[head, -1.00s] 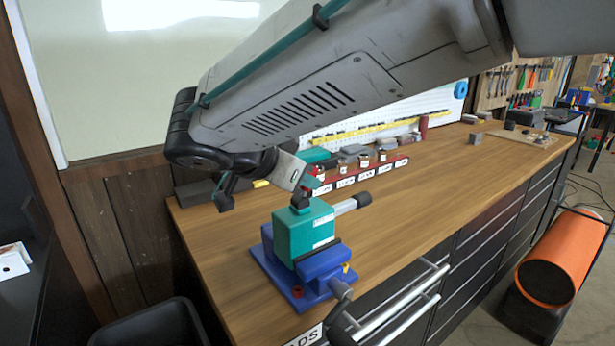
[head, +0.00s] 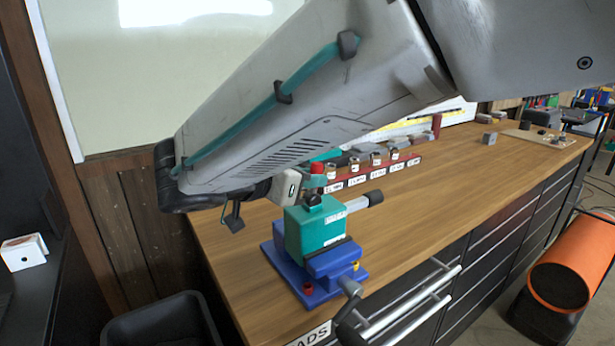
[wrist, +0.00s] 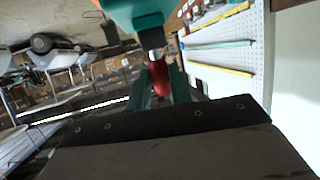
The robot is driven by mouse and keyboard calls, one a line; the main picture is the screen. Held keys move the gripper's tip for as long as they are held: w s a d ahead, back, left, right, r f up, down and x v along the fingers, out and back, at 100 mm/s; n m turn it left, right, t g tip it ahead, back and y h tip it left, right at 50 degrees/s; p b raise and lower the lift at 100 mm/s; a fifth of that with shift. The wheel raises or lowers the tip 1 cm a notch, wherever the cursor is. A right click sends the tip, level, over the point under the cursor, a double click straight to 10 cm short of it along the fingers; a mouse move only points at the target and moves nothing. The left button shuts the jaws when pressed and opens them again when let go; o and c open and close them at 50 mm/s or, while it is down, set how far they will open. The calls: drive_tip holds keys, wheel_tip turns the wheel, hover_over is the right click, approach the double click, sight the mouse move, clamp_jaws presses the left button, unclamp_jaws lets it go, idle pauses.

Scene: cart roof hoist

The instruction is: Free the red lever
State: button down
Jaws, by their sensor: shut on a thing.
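A teal block (head: 312,232) is clamped upright in a blue vise (head: 333,264) on the workbench. A red lever (head: 317,168) stands on a metal stem at the block's top. In the wrist view the red lever (wrist: 160,80) points toward me from the teal block (wrist: 138,10). My gripper (head: 305,182) is level with the lever, above the block. Its teal fingers (wrist: 159,88) are shut on the lever, one on each side. My wrist hides part of the grip in the head view.
A grey cylinder with a black end (head: 362,201) sticks out from the block's right side. A red rack (head: 370,171) of labelled parts stands behind. A black bin (head: 160,322) is at the lower left. The wooden bench top (head: 450,190) is clear to the right.

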drive_tip(key=c, duration=1.3)
unclamp_jaws()
drive_tip(key=shift+o, duration=0.2)
drive_tip(key=v, duration=0.8)
